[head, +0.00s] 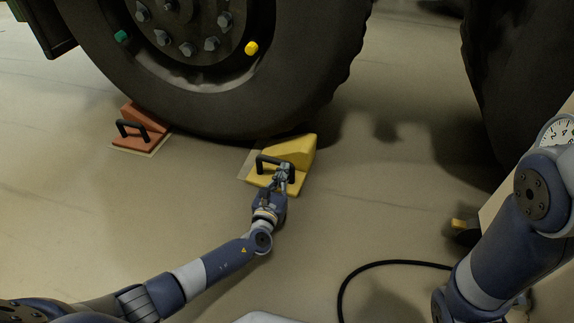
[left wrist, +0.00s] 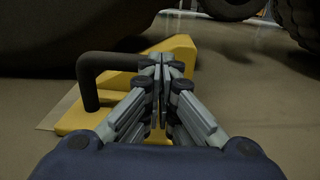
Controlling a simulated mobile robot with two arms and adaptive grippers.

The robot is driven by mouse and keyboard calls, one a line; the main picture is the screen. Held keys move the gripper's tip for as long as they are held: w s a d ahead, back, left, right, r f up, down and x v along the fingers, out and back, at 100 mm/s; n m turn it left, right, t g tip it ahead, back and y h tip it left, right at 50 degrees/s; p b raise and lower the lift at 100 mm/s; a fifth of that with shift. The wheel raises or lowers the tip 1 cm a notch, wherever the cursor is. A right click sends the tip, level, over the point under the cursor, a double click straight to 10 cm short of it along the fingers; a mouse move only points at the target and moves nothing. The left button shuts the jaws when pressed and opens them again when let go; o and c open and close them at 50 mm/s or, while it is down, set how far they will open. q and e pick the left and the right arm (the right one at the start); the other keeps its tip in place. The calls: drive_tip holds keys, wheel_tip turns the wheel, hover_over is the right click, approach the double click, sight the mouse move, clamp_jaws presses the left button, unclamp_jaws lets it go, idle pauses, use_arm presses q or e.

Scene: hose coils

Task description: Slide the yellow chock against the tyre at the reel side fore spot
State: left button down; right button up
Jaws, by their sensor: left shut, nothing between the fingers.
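The yellow chock (head: 298,150) sits on the floor by the lower right of the big tyre (head: 225,115), with a black handle (head: 262,163) on its base. It lies on a pale floor patch (head: 246,163) that shows at its left. I cannot tell if the chock touches the tyre. My left gripper (head: 283,172) is at the handle's right end, over the chock's base. In the left wrist view the chock (left wrist: 178,50) is behind the closed fingers (left wrist: 162,62), and the handle (left wrist: 90,75) is to their left. The fingers are shut with nothing between them. My right gripper is out of view.
A red-orange chock (head: 146,125) with a black handle sits at the tyre's left side. A black hose (head: 385,264) curves over the floor at the lower middle. A dial gauge (head: 558,131) is at the right edge. The floor left of my left arm is clear.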

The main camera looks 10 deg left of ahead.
use_arm(q)
drive_tip(key=shift+w, duration=0.95)
drive_tip(key=shift+s, duration=0.1)
drive_tip(key=shift+s+r+p, duration=0.1)
drive_tip(key=shift+s+p, duration=0.5)
drive_tip(key=shift+s, duration=0.55)
drive_tip(key=shift+s+p, duration=0.45)
drive_tip(key=shift+s, duration=0.85)
drive_tip(key=shift+s, duration=0.1)
